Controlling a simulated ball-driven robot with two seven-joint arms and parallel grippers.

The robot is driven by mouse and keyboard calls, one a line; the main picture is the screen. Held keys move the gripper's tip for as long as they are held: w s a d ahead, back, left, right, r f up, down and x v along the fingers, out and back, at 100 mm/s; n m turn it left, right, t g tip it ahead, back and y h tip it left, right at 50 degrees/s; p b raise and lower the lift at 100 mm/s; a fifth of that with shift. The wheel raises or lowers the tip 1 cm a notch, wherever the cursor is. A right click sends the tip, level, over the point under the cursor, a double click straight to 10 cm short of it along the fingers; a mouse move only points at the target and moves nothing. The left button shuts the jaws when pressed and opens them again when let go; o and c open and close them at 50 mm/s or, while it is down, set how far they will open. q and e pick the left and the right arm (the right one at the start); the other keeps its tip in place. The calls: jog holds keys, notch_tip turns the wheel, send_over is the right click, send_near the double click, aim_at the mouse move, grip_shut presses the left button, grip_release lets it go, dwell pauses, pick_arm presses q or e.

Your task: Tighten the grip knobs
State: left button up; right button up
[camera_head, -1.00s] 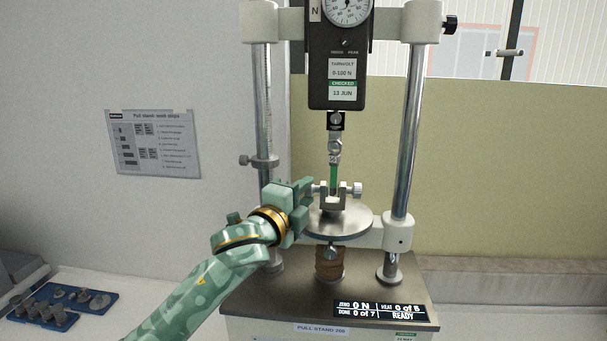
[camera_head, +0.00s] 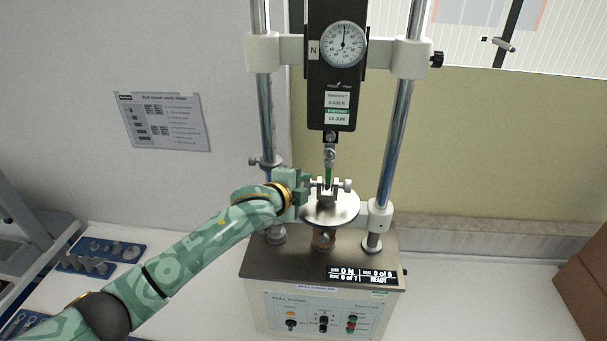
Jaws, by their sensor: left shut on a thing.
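The pull stand (camera_head: 258,262) has a lower grip (camera_head: 328,193) on a round metal plate (camera_head: 343,210). A grip knob (camera_head: 347,184) shows at the right side of the grip. My left gripper (camera_head: 306,184) is at the grip's left side, shut on the left grip knob, which its fingers mostly hide. A thin green strip (camera_head: 328,174) stands upright between the lower grip and the upper hook (camera_head: 329,155). My right gripper is not in view.
The force gauge (camera_head: 330,100) hangs above between two chrome columns (camera_head: 397,140). The display (camera_head: 361,275) reads 0 N and READY. Blue trays (camera_head: 125,249) with grey parts lie at left. A brown box (camera_head: 590,285) stands at far right. The bench right of the stand is clear.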

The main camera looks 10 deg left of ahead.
pick_arm(q)
jog(key=shift+a+f, duration=0.1)
dwell(0.3)
jog(key=o, duration=0.7)
jog(key=b+v, duration=0.1)
jog(key=v, duration=1.5)
jog(key=shift+s+a, duration=0.1)
